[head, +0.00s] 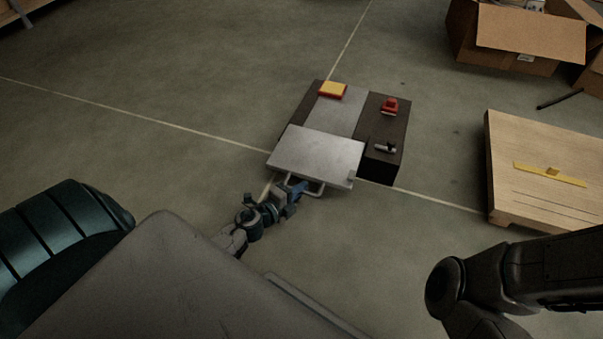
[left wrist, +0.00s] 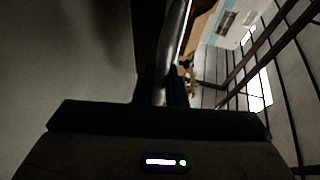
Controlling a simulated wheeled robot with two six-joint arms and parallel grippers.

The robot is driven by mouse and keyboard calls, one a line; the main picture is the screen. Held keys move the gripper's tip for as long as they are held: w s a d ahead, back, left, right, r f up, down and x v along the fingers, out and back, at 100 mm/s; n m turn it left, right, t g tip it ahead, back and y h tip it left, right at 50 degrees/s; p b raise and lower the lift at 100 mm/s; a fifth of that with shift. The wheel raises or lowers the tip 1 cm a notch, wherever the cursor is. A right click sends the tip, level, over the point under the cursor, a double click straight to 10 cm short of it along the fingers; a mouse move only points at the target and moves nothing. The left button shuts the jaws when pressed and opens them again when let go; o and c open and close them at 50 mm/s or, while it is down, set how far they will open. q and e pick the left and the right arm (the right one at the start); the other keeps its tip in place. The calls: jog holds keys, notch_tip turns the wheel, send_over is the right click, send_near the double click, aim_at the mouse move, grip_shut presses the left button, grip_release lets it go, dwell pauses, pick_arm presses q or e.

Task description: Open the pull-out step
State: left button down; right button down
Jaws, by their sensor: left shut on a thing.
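The pull-out step is a light grey plate (head: 315,152) in the middle of the head view. It sticks out from the front of a low dark housing (head: 384,130), towards me. A pale bar handle (head: 317,190) runs under its near edge. My left gripper (head: 298,189) is at this handle and shut on it, partly hiding it. In the left wrist view a shiny bar (left wrist: 177,45) runs up from between the dark fingers (left wrist: 162,88). My right arm shows at the lower right of the head view; its gripper is out of the picture.
On the housing are a yellow-and-red block (head: 333,90), a red object (head: 389,106) and a small dark tool (head: 385,147). A wooden platform (head: 545,150) stands at right, a cardboard box (head: 528,40) behind it. The floor left of the step is clear.

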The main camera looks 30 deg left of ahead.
pick_arm(q)
jog(key=c, duration=1.5)
grip_release()
jog(key=b+v, duration=0.8)
jog(key=v, duration=0.2)
jog(key=shift+s+b, duration=0.4)
jog(key=shift+a+r, duration=0.1)
